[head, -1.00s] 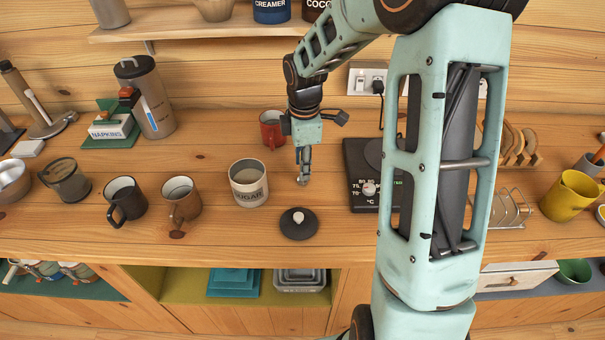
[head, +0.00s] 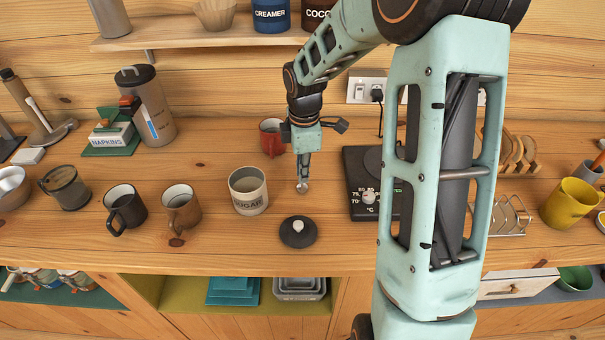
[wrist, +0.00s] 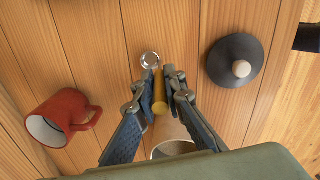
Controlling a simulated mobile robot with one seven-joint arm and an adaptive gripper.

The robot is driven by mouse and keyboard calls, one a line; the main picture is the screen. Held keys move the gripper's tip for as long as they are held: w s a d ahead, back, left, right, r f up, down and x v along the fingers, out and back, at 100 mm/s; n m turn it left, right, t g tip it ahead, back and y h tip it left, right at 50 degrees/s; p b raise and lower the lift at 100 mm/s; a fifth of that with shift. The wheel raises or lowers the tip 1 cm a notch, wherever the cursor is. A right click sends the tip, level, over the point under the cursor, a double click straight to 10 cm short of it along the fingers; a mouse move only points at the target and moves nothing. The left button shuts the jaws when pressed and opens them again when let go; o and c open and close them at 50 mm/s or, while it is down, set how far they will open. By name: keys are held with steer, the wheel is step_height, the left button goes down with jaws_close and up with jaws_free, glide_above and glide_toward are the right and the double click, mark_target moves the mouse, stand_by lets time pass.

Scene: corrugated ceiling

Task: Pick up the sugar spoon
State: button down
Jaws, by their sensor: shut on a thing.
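The sugar spoon shows in the wrist view as a round shiny metal bowl (wrist: 150,60) with a yellowish handle beside the fingertips. In the head view its small metal end (head: 302,187) shows just under my fingers. My gripper (head: 303,177) points down, right of the sugar canister. In the wrist view my gripper (wrist: 161,80) is shut on the spoon, with a finger on each side of it. The fingers hide part of the handle. I cannot tell whether the spoon touches the counter.
The open sugar canister (head: 249,203) stands left of my gripper. A black lid (head: 298,238) with a pale knob lies in front. A red mug (head: 271,143) is behind left. A black scale (head: 361,201) is to the right. Dark and brown mugs stand further left.

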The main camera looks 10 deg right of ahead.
steer(key=shift+r+p, duration=0.5)
steer(key=shift+r, duration=0.2)
step_height(320, 180, up, 2)
steer(key=shift+r+p, duration=0.1)
steer(key=shift+p, duration=0.8)
steer(key=s+r+p, duration=0.2)
steer(key=s+r, duration=0.7)
steer(key=s, duration=0.5)
steer(key=shift+r, duration=0.1)
steer(key=shift+w, duration=0.1)
